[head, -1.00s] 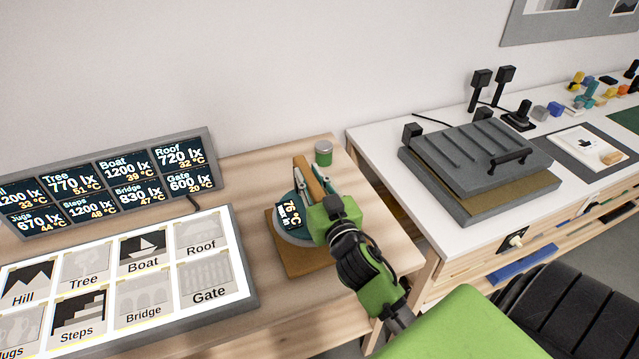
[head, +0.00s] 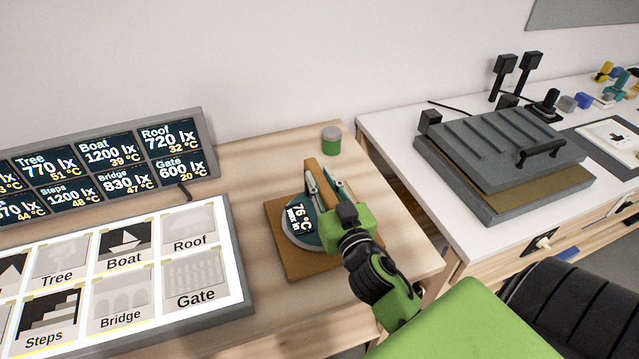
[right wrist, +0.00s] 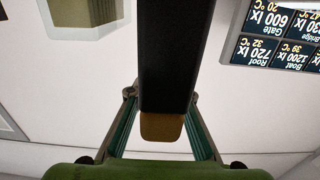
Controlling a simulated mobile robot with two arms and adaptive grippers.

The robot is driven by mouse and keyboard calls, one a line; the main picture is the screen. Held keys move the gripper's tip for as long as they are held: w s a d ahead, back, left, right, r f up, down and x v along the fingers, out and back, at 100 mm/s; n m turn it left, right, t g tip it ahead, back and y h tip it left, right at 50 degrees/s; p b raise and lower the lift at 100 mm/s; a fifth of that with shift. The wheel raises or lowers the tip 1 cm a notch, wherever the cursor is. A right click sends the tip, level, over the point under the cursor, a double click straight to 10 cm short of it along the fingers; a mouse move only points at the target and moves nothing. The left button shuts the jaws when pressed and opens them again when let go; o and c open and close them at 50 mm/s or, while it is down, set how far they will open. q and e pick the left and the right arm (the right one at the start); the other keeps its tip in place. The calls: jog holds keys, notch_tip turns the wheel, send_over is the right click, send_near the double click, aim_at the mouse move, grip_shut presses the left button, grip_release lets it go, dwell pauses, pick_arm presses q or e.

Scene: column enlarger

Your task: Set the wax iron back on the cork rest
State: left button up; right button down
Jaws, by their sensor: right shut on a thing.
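The wax iron (head: 300,218) has a round teal body, a small display reading 76 °C and a brown handle. In the head view it is over the square brown cork rest (head: 300,268), whose left and front edges show. I cannot tell whether its base touches the cork. My right gripper (head: 328,192) is shut on the iron's handle, its fingers on either side. In the right wrist view the handle's brown end (right wrist: 162,128) shows between the fingers, partly behind a dark bar. The left gripper is not in view.
A lit panel of picture cards (head: 238,290) lies left of the cork rest, with a grey display board (head: 205,125) behind it. A green jar (head: 331,145) stands behind the iron. A white table with a grey press (head: 490,150) is at the right.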

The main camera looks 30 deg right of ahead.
jog(key=shift+a+r, duration=0.1)
jog(key=shift+r, duration=0.1)
jog(key=shift+s+r, duration=0.1)
jog(key=shift+s, duration=0.1)
jog(key=shift+s+a, duration=0.1)
jog(key=c, duration=2.2)
grip_release()
jog(key=shift+f, duration=0.35)
jog(key=o, duration=0.4)
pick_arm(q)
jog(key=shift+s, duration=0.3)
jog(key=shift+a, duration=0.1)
pick_arm(e)
jog(key=shift+r, duration=0.15)
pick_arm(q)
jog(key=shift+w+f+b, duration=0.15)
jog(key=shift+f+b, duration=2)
pick_arm(e)
jog(key=shift+v, duration=6)
